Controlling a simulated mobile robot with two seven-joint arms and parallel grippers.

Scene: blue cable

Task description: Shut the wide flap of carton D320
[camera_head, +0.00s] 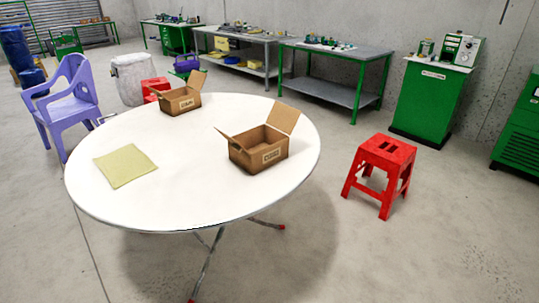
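Two open brown cardboard cartons stand on a round white table (200,205). The nearer carton (262,157) is on the right part of the table. Its wide flap (284,118) stands up at the back right, and a narrower flap sticks out to the left. The farther carton (182,103) is near the table's back edge. Its wide flap (197,80) also stands up, with a smaller flap out to the left. Both have a label on the front, too small to read, so I cannot tell which is D320. Neither of my grippers is in view.
A yellowish cloth or sheet (126,168) lies on the table's left part. A red stool (386,155) stands right of the table, a purple chair (68,108) to the left. Green workbenches (338,52) line the wall.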

